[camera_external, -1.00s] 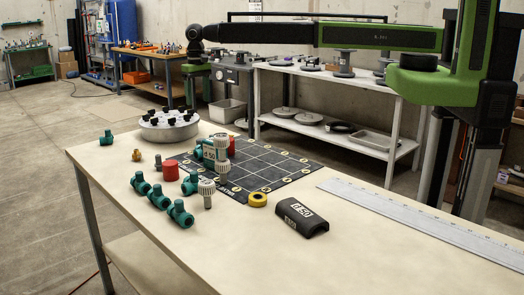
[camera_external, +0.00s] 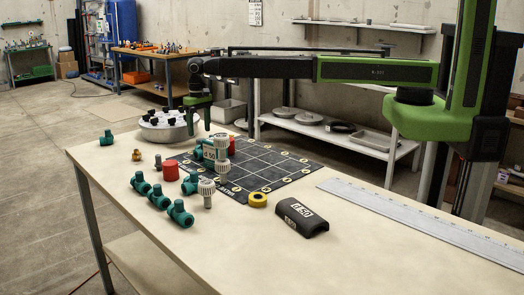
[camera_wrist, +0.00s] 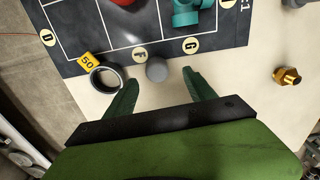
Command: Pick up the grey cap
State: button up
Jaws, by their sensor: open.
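The grey cap (camera_wrist: 157,69) is a small round grey piece at the edge of the black mat, near the F mark, in the wrist view. My gripper (camera_wrist: 161,77) is open, with one green finger on each side of the cap's place in that view. The cap appears beyond the fingertips, and contact does not show. In the external view my gripper (camera_external: 198,127) hangs pointing down above the table at the mat's far end. I cannot make out the cap there; the teal fitting and gripper may hide it.
A grey ring with a yellow 50 tag (camera_wrist: 105,77) lies just left of the cap. A teal fitting (camera_wrist: 188,14) and a red piece (camera_wrist: 122,2) are on the mat. A brass fitting (camera_wrist: 287,76) lies right. A round pan (camera_external: 165,132) stands beside the gripper.

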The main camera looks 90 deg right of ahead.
jog(key=f+b, duration=0.5)
jog(key=shift+s+d+f, duration=0.15)
jog(key=shift+s, duration=0.05)
jog(key=shift+r, duration=0.2)
grip_shut()
